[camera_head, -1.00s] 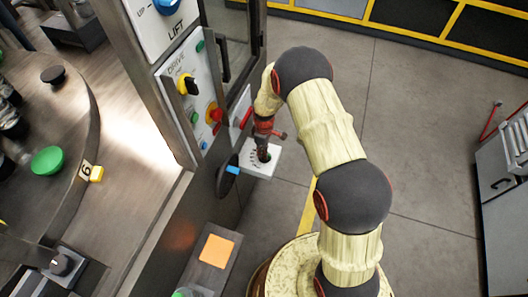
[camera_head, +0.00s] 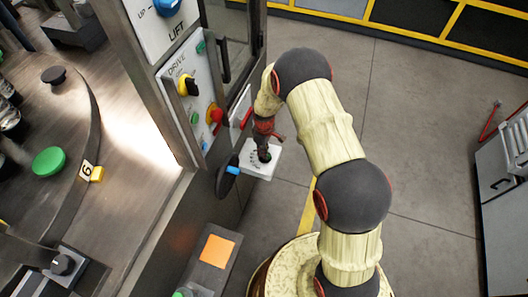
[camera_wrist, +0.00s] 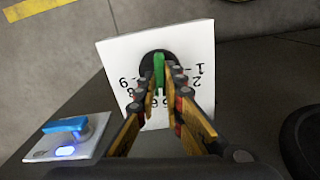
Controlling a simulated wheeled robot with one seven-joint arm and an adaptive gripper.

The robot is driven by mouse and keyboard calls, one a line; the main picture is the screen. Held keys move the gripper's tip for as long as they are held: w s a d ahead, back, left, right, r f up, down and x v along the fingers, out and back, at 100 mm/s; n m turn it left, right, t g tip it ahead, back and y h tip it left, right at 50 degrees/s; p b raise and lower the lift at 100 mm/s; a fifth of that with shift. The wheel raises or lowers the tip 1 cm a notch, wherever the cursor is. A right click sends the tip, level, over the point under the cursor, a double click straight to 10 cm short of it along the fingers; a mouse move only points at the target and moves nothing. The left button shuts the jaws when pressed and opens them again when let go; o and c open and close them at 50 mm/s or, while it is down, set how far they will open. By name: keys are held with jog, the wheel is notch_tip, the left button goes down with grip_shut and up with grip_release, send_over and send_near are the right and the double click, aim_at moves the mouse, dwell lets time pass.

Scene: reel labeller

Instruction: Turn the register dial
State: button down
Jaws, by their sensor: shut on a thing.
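The register dial is a dark round knob with a green bar (camera_wrist: 159,68), set on a white square plate (camera_wrist: 112,62) with black numbers in a ring. In the head view the plate (camera_head: 270,172) sticks out from the machine's side. My gripper (camera_wrist: 163,78) is shut on the green bar, with its fingers on either side of it. In the head view my gripper (camera_head: 264,146) reaches down onto the dial and hides most of it. The numbers there are too small to read, and the fingers cover some in the wrist view.
A blue handle (camera_wrist: 65,126) on a small plate with a blue light sits beside the dial. The drive panel (camera_head: 183,68) with a yellow-ringed switch and red button stands close left of my gripper. Open floor (camera_head: 420,150) lies to the right.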

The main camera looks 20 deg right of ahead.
jog(key=m, duration=0.6)
jog(key=shift+d+p, duration=0.1)
jog(key=shift+p, duration=0.3)
dwell(0.3)
jog(key=c, duration=2)
grip_release()
jog(key=shift+o, duration=0.5)
jog(key=shift+w, duration=0.1)
notch_tip(320, 180, up, 12)
